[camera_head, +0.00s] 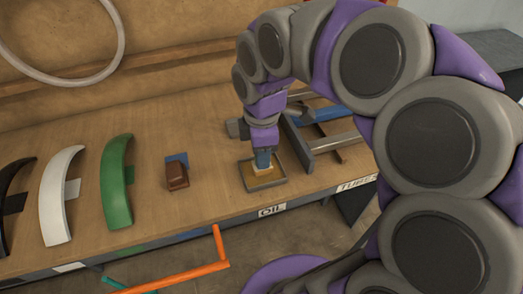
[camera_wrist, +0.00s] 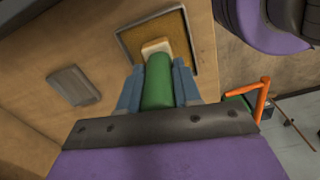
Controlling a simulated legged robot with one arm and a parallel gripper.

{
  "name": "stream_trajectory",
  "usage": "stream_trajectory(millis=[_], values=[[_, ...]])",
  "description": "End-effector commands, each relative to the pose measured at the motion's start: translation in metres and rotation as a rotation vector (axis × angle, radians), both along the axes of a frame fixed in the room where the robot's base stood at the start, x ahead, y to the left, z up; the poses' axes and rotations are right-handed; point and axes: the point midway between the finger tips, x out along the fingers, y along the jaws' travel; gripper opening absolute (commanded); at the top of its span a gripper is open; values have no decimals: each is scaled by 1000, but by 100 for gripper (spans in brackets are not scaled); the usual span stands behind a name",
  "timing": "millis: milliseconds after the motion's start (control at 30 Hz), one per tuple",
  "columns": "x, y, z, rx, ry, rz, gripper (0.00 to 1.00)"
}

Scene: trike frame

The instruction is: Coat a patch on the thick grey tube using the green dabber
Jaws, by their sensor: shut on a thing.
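My gripper (camera_head: 263,161) points down over the oil tray (camera_head: 268,187), near the front edge of the bench. In the wrist view, my gripper (camera_wrist: 158,85) has its blue fingers shut on the green dabber (camera_wrist: 158,82), one on each side. The dabber's cream pad (camera_wrist: 156,47) is over the brown inside of the tray; I cannot tell whether it touches. Grey tubes lie at the right of the bench behind a dark rack; one grey tube (camera_head: 334,142) shows in the head view. My arm hides part of that area.
Black, white (camera_head: 55,197) and green (camera_head: 116,182) curved fenders lie on the left. A brown block (camera_head: 176,176) lies between them and the tray. A blue tube (camera_head: 333,113) lies among the grey ones. An orange frame (camera_head: 180,278) stands in front of the bench.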

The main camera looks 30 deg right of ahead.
Motion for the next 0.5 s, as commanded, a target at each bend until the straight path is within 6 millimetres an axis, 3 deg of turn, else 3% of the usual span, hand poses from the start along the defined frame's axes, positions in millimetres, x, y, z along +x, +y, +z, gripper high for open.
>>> stream_trajectory(millis=[300, 500], values=[[-1, 0, -1, 2, 6, 1, 3], [0, 0, 9, 1, 2, 1, 3]])
